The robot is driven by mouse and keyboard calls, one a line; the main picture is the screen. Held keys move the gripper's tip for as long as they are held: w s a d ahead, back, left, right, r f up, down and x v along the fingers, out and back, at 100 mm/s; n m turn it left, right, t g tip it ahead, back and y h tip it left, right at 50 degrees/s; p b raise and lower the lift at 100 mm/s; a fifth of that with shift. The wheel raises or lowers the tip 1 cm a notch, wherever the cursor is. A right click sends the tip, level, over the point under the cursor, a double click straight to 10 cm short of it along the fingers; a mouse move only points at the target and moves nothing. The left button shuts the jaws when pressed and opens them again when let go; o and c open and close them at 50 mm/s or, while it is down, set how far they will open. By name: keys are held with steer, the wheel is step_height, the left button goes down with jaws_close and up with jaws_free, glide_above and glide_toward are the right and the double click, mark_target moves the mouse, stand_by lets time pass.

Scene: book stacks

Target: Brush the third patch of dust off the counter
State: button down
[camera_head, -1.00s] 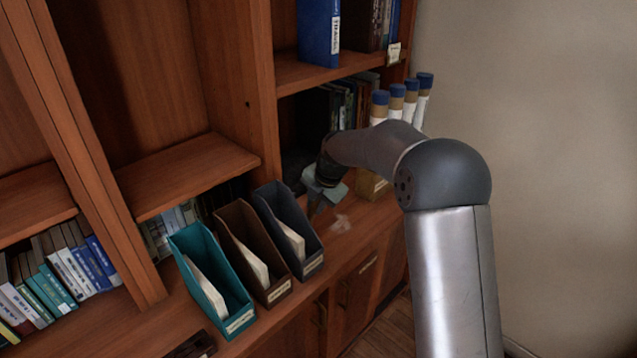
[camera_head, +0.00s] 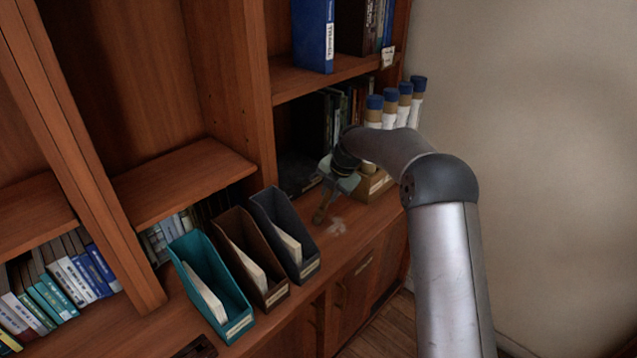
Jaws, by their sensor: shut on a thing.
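A pale, smeared patch of dust (camera_head: 337,227) lies on the wooden counter (camera_head: 345,246), right of the dark grey magazine file. My gripper (camera_head: 330,189) is over the counter, just behind and left of the dust. It is shut on a small brush (camera_head: 321,212) with a brown lower end that points down. The brush is beside the dust; I cannot tell whether its tip touches the counter. My wrist hides part of the gripper and the brush's upper end.
Teal (camera_head: 211,287), brown (camera_head: 250,258) and dark grey (camera_head: 284,236) magazine files stand close on the left. A box (camera_head: 376,187) of blue-capped rolls stands behind my arm. A dark object (camera_head: 194,347) lies at the counter's front left. The wall is on the right.

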step_height(320, 180, up, 8)
steer(key=w+d+p, duration=0.1)
steer(key=w+p, duration=0.1)
steer(key=p, duration=0.3)
steer(key=shift+d, duration=0.3)
stand_by(0.6)
